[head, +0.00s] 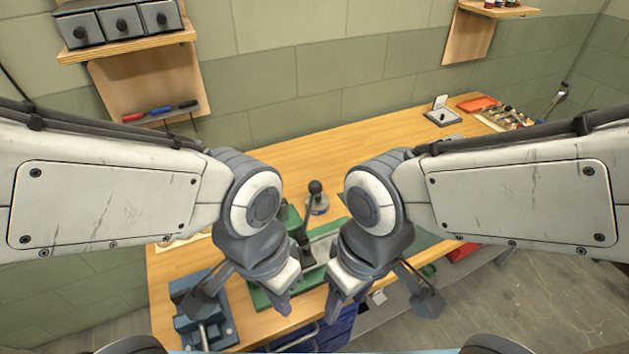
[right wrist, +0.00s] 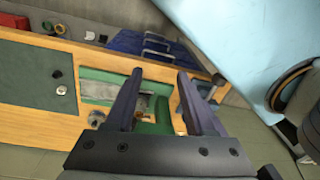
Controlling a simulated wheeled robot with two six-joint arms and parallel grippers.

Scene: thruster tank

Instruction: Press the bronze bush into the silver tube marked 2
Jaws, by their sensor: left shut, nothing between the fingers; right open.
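The bronze bush and the silver tube marked 2 cannot be made out for sure; no marking is readable. A green press-like fixture (head: 262,299) with a black ball-ended lever (head: 316,187) stands on the bench, partly hidden by my arms. In the right wrist view its green frame (right wrist: 97,76) shows between and beyond the fingers. A small silver round piece (right wrist: 61,90) sits on a dark green mat (right wrist: 35,75). My left gripper (head: 283,305) is shut and empty above the fixture's front. My right gripper (head: 333,312), also in the right wrist view (right wrist: 160,74), is open and empty.
A blue vise (head: 203,322) stands at the bench's front left. Blue drawers (head: 335,327) are under the front edge. An orange tray (head: 477,104) and small tools lie at the far right. The wooden bench top (head: 300,147) is clear at the back.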

